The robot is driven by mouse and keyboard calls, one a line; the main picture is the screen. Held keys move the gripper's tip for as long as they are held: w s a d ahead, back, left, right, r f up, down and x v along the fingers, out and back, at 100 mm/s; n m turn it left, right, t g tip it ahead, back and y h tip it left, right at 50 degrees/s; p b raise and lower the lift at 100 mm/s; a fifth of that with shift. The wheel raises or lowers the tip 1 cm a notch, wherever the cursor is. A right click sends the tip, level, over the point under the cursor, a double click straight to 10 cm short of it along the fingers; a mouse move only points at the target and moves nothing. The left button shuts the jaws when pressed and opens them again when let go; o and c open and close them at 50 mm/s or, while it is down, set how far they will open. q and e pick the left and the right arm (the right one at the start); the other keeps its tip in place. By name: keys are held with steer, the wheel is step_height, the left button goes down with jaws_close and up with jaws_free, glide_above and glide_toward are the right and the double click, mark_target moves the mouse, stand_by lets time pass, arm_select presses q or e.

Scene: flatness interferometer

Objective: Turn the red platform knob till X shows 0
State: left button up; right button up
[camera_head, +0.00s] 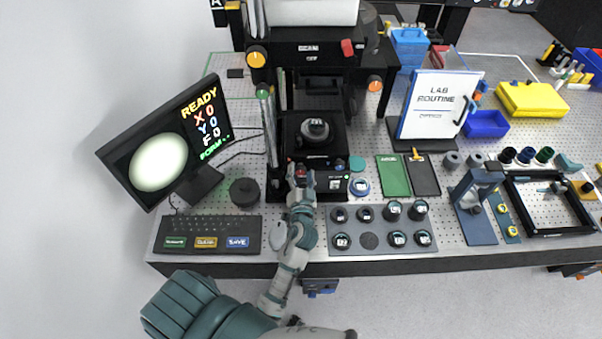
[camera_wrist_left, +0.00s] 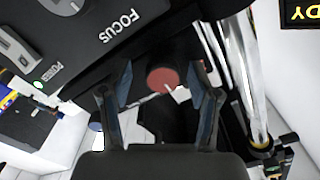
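The red platform knob (camera_wrist_left: 158,79) is a round disc with a pale pointer line, at the front of the black instrument (camera_wrist_left: 115,28) in the left wrist view. My left gripper (camera_wrist_left: 162,72) is open, with one finger on each side of the knob and visible gaps between. Whether the fingertips reach around it in depth I cannot tell. In the head view my left gripper (camera_head: 301,181) is at the instrument's front panel and partly covers the knob area. The monitor (camera_head: 160,150) shows READY, and its X line appears to read 0.
A keyboard (camera_head: 208,233) and a dark round puck (camera_head: 244,191) are left of my arm. A grey tray (camera_head: 369,240) with several round parts is to the right. A chrome post (camera_wrist_left: 244,75) stands close beside the fingers in the left wrist view.

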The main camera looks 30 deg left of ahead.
arm_select(q)
steer(key=v, duration=0.7)
steer(key=shift+s+d, duration=0.2)
steer(key=shift+d, duration=0.05)
stand_by(0.6)
steer(key=shift+f, duration=0.1)
stand_by(1.1)
